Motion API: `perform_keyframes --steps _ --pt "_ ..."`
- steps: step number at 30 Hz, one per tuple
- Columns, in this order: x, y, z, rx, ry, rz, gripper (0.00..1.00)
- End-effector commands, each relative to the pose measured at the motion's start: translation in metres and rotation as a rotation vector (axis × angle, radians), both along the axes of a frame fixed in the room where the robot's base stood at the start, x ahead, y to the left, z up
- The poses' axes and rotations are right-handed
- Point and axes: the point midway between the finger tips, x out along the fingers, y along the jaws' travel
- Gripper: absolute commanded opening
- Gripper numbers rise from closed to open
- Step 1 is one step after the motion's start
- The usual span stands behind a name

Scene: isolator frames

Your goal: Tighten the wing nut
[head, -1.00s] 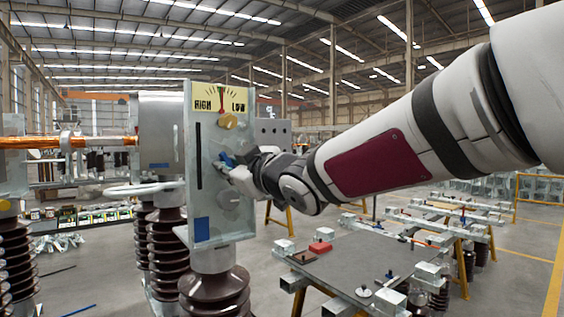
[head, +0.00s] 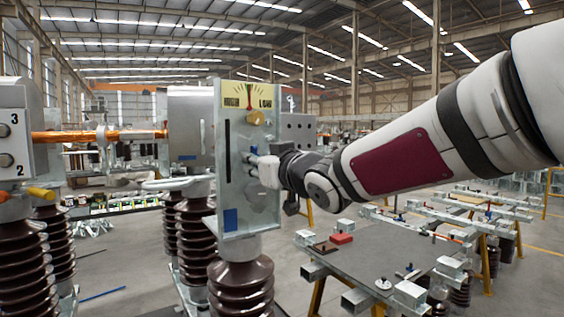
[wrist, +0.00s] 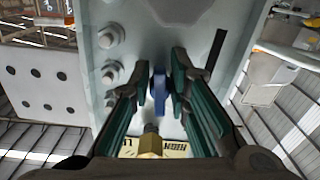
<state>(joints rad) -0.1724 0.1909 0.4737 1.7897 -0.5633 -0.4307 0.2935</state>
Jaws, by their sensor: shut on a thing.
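The blue wing nut (wrist: 158,88) sits on the face of an upright pale metal panel (wrist: 185,25). In the wrist view my gripper (wrist: 160,82) has one finger on each side of it and is shut on it. In the head view my gripper (head: 254,164) reaches the panel (head: 240,190) from the right, and only a little of the blue nut shows beside the fingers. A yellow scale (head: 238,94) with a needle between HIGH and LOW is at the panel's top. A yellow knob (head: 256,117) sits below it, above my gripper.
The panel stands on a brown ribbed insulator (head: 240,285). A grey workbench (head: 375,255) with a red block (head: 341,239) and small parts is at the right. A control box (head: 14,140) is at the left edge. Several bolts (wrist: 112,72) line the panel beside my fingers.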

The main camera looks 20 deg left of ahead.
Motion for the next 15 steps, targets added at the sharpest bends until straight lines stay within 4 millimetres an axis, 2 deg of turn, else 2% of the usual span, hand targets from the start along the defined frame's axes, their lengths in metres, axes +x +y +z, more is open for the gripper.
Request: perform_keyframes --steps 8,9,10,11,15 --pt "0.0006 -0.0005 -0.0038 -0.005 0.006 -0.001 0.00" --pt "0.0006 -0.0005 -0.0038 -0.005 0.006 -0.001 0.19" --pt "0.0006 -0.0005 -0.0038 -0.005 0.006 -0.001 0.26" --pt "0.0006 -0.0005 -0.0035 -0.005 0.005 -0.001 0.29" --pt "0.0004 -0.0003 -0.0023 -0.004 0.003 -0.001 0.29"
